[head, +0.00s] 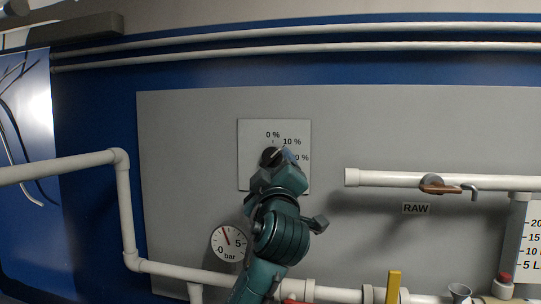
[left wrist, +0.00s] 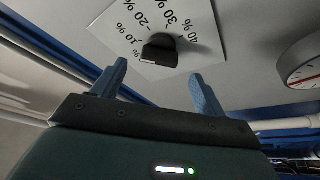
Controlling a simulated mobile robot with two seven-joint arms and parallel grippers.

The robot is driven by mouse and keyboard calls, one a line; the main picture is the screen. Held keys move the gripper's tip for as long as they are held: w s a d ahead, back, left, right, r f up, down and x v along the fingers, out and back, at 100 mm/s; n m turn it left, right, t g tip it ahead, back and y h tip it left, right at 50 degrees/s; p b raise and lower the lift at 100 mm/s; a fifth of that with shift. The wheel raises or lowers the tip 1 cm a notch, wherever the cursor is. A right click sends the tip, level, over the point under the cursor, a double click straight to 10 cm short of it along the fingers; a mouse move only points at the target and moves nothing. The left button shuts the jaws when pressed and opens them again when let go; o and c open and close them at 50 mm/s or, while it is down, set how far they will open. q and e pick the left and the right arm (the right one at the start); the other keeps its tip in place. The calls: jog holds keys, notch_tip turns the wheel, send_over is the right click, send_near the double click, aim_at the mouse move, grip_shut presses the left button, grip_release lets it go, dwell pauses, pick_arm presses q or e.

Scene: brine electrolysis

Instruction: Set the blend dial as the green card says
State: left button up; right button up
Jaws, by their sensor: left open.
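The blend dial is a black knob (head: 269,156) on a light square plate (head: 251,133) with printed percent marks. In the head view, 0 % and 10 % show above it, and my left gripper covers its lower right side. In the left wrist view the knob (left wrist: 160,49) shows with marks from 10 % to 40 % around it. My left gripper (left wrist: 155,80) is open, its two blue fingers pointing at the dial with the knob just beyond and between them, apparently untouched. The knob's exact setting is unclear. No green card shows. My right gripper is out of view.
A round bar gauge (head: 229,243) sits below left of the dial; a gauge also shows in the left wrist view (left wrist: 303,62). White pipes run along the bottom and left. A RAW pipe with a tap (head: 435,186) is at right. A yellow lever (head: 393,286) stands at the bottom.

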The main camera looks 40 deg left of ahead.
aim_at(270, 161)
pick_arm(q)
jog(key=p+x, duration=0.1)
jog(key=x, duration=0.3)
jog(key=shift+w+a+r, duration=0.1)
jog(key=shift+w+a, duration=0.1)
jog(key=shift+w, duration=0.05)
jog(key=shift+w+a, duration=0.1)
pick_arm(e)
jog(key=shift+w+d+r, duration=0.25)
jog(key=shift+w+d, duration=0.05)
pick_arm(q)
jog(key=c, duration=1)
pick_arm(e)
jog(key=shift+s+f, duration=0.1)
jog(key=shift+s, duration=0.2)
pick_arm(q)
jog(key=shift+m, duration=0.3)
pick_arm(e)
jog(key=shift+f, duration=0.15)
